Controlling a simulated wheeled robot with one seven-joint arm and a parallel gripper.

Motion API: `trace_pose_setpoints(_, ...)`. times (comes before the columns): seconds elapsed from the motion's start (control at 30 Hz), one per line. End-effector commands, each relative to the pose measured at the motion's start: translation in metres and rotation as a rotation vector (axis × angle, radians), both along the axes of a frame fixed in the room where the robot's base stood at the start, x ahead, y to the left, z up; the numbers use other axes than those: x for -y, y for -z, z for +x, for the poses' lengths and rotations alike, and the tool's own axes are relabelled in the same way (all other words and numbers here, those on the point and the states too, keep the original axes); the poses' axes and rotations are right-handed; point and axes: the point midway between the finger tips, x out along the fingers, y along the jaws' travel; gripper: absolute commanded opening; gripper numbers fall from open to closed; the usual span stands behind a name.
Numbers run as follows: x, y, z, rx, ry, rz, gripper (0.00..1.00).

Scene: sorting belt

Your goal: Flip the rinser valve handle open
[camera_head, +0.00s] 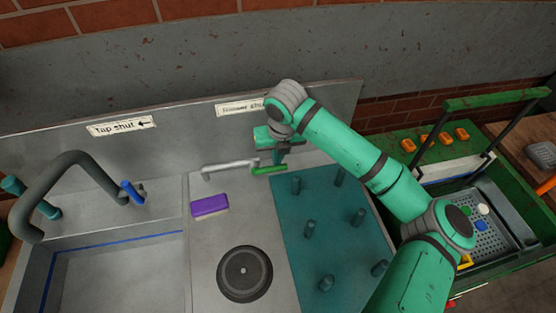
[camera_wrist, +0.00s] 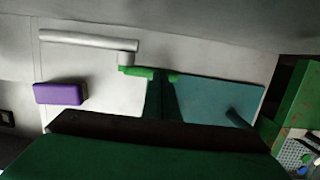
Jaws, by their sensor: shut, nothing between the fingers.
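The rinser valve handle (camera_head: 269,170) is a short green lever at the right end of a silver pipe (camera_head: 230,168), near the back panel. In the wrist view the green handle (camera_wrist: 136,71) extends sideways from the pipe's end (camera_wrist: 90,41). My gripper (camera_head: 281,160) is shut and empty, pointing down at the handle's right part. In the wrist view its fingertips (camera_wrist: 160,76) overlap the handle; I cannot tell whether they touch it. A sign (camera_head: 240,108) on the panel behind is partly hidden by my arm. The round black rinser (camera_head: 244,274) lies in the counter in front.
A teal mat with pegs (camera_head: 339,232) is on the right. A sink with a grey tap (camera_head: 75,158) and blue lever (camera_head: 132,192) is at left. A green cart (camera_head: 400,143) stands far right.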

Motion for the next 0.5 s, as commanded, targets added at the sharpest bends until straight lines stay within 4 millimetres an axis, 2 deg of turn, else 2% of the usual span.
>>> trace_pose_setpoints(0.3,-0.001,-0.066,-0.011,0.004,-0.006,0.000,0.00)
trace_pose_setpoints(0.5,-0.001,-0.099,-0.018,0.002,-0.008,0.001,0.00)
